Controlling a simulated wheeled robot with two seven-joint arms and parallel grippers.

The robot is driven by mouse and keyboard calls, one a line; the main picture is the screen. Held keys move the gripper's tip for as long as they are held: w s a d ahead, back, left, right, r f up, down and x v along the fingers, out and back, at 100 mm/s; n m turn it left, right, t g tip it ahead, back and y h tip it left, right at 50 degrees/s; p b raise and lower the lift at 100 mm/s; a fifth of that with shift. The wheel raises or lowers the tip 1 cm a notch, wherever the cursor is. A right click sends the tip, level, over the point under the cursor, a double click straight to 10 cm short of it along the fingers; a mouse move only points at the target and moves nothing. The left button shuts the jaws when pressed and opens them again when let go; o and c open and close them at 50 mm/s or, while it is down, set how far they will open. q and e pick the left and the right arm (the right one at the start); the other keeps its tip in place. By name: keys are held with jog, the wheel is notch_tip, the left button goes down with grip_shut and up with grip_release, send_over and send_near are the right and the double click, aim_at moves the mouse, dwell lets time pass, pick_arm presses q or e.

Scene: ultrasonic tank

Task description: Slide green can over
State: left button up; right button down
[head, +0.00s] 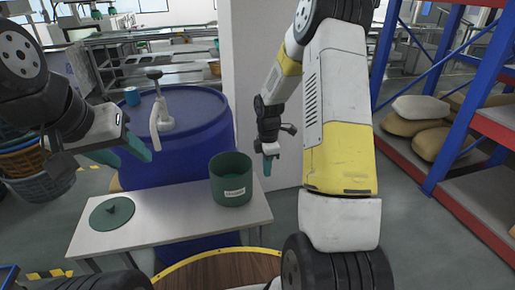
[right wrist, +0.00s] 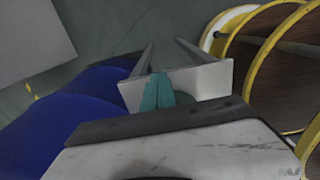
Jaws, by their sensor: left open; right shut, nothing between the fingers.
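The green can (head: 231,182), an open-topped cylinder with a white label, stands upright near the right end of a small white table (head: 165,224). A flat round green lid with a knob (head: 112,213) lies at the table's left. My right gripper (head: 267,168) is shut and empty, just right of the can in the picture, with a gap between them. My left gripper (head: 134,152) is open and empty, above and behind the lid in the picture.
A large blue drum (head: 187,130) with a pump (head: 158,108) and a small blue cup (head: 132,96) on top stands behind the table. A white pillar (head: 250,70) is behind my right gripper. A yellow-rimmed round wooden top (head: 215,272) is in front. The table's middle is clear.

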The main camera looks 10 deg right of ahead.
jog(key=a, duration=0.1)
jog(key=a+f, duration=0.1)
jog(key=a, duration=0.1)
jog(key=shift+a+f, duration=0.1)
jog(key=shift+a, duration=0.4)
jog(key=a, duration=1.4)
jog(key=s+a, duration=0.1)
jog(key=a, duration=0.6)
jog(key=shift+a, duration=0.25)
